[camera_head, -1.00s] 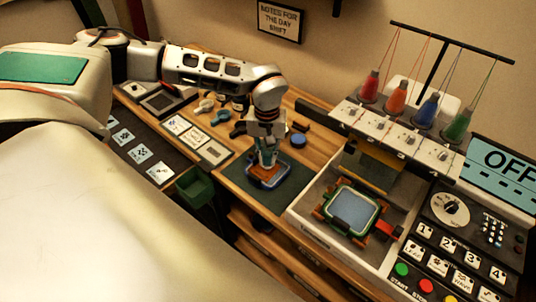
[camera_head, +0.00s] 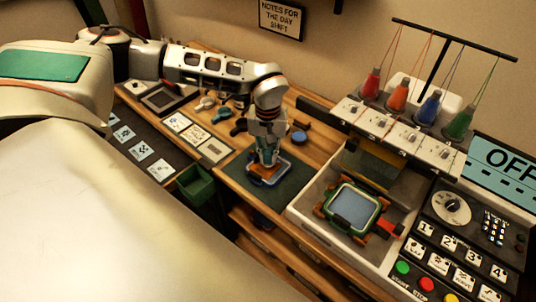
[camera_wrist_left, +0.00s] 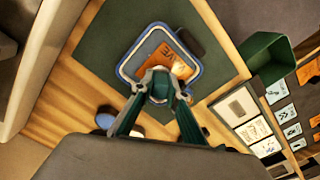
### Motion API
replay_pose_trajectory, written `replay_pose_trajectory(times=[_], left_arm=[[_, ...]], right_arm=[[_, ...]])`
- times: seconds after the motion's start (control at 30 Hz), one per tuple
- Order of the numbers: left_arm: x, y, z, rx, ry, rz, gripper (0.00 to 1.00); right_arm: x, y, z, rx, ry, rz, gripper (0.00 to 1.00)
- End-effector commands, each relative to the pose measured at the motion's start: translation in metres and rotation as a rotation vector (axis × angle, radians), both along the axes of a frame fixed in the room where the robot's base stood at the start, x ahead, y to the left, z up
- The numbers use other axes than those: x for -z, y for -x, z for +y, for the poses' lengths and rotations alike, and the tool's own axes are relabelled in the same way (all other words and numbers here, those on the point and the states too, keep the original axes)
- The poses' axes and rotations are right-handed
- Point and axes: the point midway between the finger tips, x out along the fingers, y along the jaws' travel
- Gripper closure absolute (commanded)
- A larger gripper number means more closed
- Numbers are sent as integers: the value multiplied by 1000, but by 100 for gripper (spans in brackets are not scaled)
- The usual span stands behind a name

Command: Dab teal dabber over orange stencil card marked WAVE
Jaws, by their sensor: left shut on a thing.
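My left gripper (camera_head: 265,162) points down over the dark green mat (camera_head: 287,190) and is shut on the teal dabber (camera_wrist_left: 160,88). The orange stencil card (camera_wrist_left: 172,57), with lettering that reads as WAVE, lies inside a blue-rimmed hoop (camera_wrist_left: 125,70) on the mat. In the left wrist view the dabber and fingertips are over the card's lower edge. In the head view the card (camera_head: 268,176) shows just below the gripper. I cannot tell whether the dabber touches it. My right gripper is not in view.
An embroidery machine (camera_head: 402,125) with a green hoop (camera_head: 378,222) in its bay stands to the right. A green bin (camera_head: 195,184) is at the front left, beside white cards (camera_head: 160,170). A round blue object (camera_head: 299,138) and small tools (camera_head: 222,114) lie behind the mat.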

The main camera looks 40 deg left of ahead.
Motion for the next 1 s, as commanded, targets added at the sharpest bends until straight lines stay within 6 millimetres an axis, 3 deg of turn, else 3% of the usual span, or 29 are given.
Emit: replay_pose_trajectory(times=[1.0], left_arm=[[9,0,0,0,0,0,100]], right_arm=[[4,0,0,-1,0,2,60]])
